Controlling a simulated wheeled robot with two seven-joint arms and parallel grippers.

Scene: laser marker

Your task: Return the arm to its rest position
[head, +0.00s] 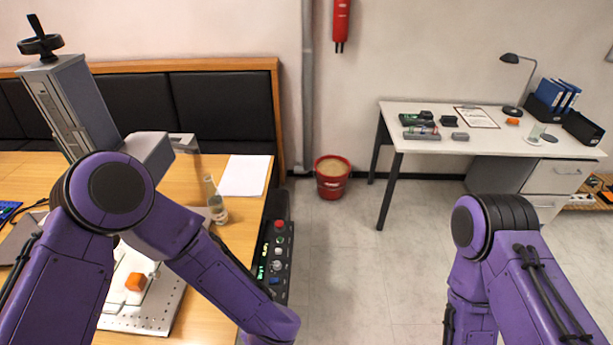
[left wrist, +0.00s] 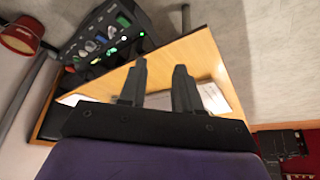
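My purple left arm (head: 120,215) crosses the lower left of the head view. Its elbow is raised in front of the laser marker, and its forearm slopes down to the right past the wooden table's edge. The left gripper is outside the head view. In the left wrist view its two dark fingers (left wrist: 160,72) stand apart with nothing between them, and the tilted table edge lies behind them. My right arm (head: 510,265) is bent at the lower right of the head view. Its gripper is out of sight.
The laser marker (head: 75,105) stands on the wooden table (head: 198,295). An orange block (head: 136,282) is on the perforated plate (head: 160,310). A bottle (head: 216,203) and control box (head: 273,262) are close to my left forearm. Bare floor lies between table and desk (head: 440,135), with a red bucket (head: 332,182) behind.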

